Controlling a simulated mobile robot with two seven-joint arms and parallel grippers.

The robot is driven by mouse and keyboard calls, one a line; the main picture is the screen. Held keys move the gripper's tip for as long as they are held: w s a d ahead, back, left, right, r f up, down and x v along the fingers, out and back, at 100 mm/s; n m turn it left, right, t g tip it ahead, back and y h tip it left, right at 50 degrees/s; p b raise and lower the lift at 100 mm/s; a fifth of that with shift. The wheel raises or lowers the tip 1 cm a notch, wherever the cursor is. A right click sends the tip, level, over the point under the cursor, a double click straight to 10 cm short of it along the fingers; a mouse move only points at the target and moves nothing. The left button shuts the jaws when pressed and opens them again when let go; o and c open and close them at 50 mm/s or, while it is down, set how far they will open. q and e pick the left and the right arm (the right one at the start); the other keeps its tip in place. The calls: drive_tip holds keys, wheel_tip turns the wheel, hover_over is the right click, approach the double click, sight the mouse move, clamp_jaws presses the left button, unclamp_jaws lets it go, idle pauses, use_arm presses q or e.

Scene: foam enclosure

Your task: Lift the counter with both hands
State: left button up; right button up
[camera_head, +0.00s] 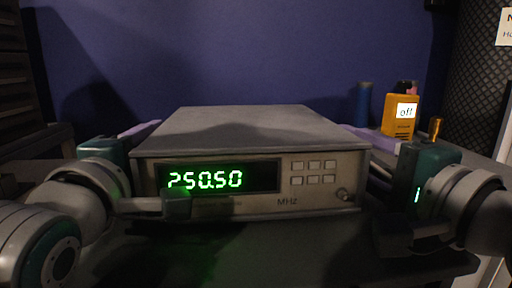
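The counter (252,128) is a wide grey box in the middle of the head view. Its front has a green lit display reading 250.50, several buttons, a knob and the label MHz. My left gripper (174,204) is at its left side, with one finger reaching across the lower left of the front face. The other finger is hidden. My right gripper (398,232) is beside the counter's right end, with a dark finger low near the front right corner. Its grip opening does not show clearly. I cannot tell whether either gripper touches the counter.
A yellow device (399,127) with a white label reading "off" stands behind on the right, beside a blue cylinder (363,104) and a small brass-coloured piece (436,127). A dark rack (18,90) stands at the left. A blue wall (230,50) closes the back.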

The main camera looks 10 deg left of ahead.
use_arm(q)
clamp_jaws()
use_arm(e)
clamp_jaws()
idle(1.2)
